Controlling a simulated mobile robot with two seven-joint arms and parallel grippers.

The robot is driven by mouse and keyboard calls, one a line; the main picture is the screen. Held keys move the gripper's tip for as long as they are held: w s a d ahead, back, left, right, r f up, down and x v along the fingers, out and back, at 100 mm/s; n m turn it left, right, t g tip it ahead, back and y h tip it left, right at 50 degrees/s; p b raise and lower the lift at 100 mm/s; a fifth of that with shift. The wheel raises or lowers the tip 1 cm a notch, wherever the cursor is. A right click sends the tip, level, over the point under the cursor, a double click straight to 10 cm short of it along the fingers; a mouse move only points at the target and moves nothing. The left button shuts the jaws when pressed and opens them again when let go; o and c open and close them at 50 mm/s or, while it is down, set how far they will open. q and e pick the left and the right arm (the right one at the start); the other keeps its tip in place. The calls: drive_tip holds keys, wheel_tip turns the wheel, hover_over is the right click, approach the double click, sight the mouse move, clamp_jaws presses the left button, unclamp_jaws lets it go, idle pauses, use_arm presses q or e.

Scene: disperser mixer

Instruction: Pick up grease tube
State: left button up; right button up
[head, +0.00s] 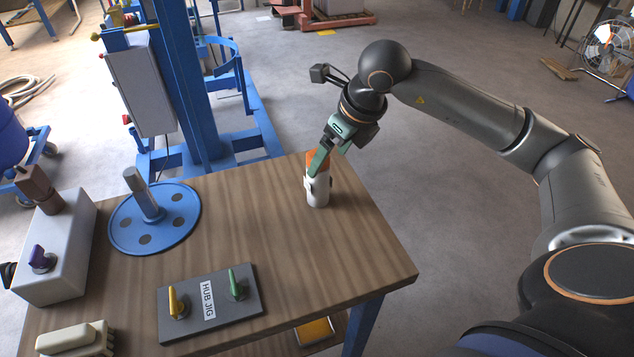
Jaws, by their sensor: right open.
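The grease tube (318,190) is a white cylinder with an orange upper part, standing upright on the wooden table near its far right edge. My right gripper (318,179) reaches down to it from above and behind, with its green fingers at the tube's upper half. The fingers are open; one lies in front of the tube's left side, and I cannot tell whether they touch it. Part of the tube's upper side is hidden by the fingers. My left gripper is not in view.
On the wooden table (270,240) stand a blue disc with a shaft (155,217), a dark HUB JIG plate (248,300) with yellow and green handles, and a grey box (60,255) with a purple knob. A blue mixer frame (190,90) rises behind the table. The table's right front is clear.

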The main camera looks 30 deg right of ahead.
sight(318, 181)
drive_tip(key=x, duration=0.7)
drive_tip(key=shift+w+a+f+p, duration=0.1)
drive_tip(key=shift+w+f+p, duration=0.05)
drive_tip(key=shift+w+p, duration=0.15)
drive_tip(key=shift+s, duration=0.1)
drive_tip(key=shift+c, duration=0.4)
clamp_jaws()
